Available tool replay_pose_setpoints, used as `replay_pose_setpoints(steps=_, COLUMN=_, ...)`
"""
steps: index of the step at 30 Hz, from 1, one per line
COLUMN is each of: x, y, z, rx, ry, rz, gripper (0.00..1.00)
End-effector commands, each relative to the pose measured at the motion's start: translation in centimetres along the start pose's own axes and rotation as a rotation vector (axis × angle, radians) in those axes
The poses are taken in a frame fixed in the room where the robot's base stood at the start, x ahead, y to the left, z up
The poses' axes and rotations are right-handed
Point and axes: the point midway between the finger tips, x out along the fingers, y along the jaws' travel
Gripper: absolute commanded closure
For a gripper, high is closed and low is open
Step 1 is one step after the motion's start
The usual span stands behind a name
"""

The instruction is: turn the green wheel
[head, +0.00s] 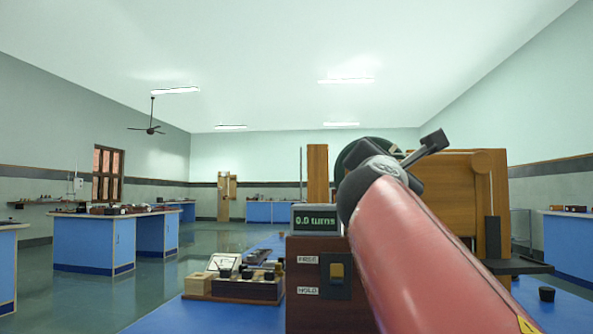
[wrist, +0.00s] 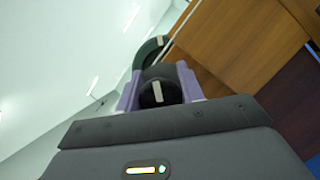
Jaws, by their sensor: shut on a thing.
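The green wheel (head: 352,153) shows in the head view as a dark green rim on the wooden case, mostly hidden behind my arm. In the wrist view part of its dark green rim (wrist: 149,48) shows, with a pale mark on it. My gripper (wrist: 158,90) has its two purple fingers on either side of a dark round knob (wrist: 152,97) with a pale stripe, in front of the rim. It is shut on this knob. How the knob joins the wheel is hidden. In the head view the fingers are hidden.
A display (head: 316,220) reads 0.0 turns. A meter box (head: 247,288) stands left on the blue bench. The wooden case (head: 450,190) is close behind my arm. Open floor lies left.

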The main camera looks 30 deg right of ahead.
Motion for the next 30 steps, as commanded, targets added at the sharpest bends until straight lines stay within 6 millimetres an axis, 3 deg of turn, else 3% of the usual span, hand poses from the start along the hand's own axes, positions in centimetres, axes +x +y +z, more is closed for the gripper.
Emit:
replay_pose_setpoints(steps=15, x=0.03, y=0.21, z=-0.17, rx=-0.363, ry=0.002, rz=0.147, gripper=1.00)
replay_pose_setpoints(steps=30, x=-0.01, y=0.45, z=-0.16, rx=-0.464, ry=0.001, rz=0.191, gripper=1.00)
